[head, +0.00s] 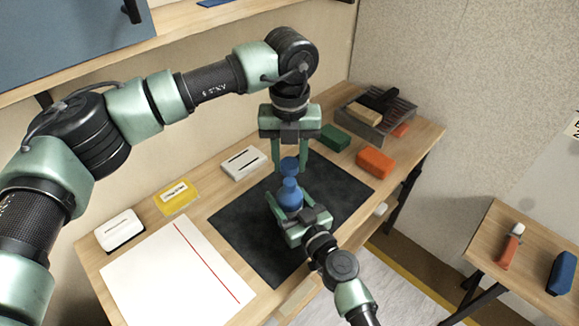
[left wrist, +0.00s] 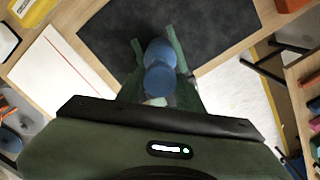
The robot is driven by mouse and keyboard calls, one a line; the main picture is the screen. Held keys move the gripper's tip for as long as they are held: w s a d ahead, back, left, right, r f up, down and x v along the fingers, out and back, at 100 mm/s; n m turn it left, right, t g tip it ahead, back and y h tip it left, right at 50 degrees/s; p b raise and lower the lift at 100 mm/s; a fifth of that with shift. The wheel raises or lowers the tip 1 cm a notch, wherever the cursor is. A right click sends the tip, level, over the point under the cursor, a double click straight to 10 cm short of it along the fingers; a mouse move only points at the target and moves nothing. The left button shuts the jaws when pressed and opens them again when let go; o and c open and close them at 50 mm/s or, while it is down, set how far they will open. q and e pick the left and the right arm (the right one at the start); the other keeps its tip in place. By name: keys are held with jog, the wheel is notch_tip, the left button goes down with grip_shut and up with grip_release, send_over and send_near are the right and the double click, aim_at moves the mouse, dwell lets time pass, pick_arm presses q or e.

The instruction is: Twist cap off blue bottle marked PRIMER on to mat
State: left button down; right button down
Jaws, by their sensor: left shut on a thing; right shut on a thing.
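The blue bottle (head: 289,196) stands upright over the black mat (head: 248,238); no PRIMER marking is readable. Its blue cap (head: 289,165) is at the top, above the narrow neck. I cannot tell whether the cap is still joined to the neck. My left gripper (head: 289,163) points straight down from above and is shut on the cap. My right gripper (head: 287,206) comes from the front right and is shut around the bottle's body. In the left wrist view, the cap (left wrist: 160,79) is between the fingers and hides part of the bottle (left wrist: 158,49) behind it.
A white sheet with a red line (head: 165,270) lies left of the mat. A white box (head: 242,162), a green block (head: 334,138) and an orange block (head: 375,161) sit along the mat's far side. A wire tray (head: 350,120) stands at the back right. The mat's left part is clear.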

jog(key=shift+c, duration=2.1)
grip_release()
jog(key=shift+s, duration=0.1)
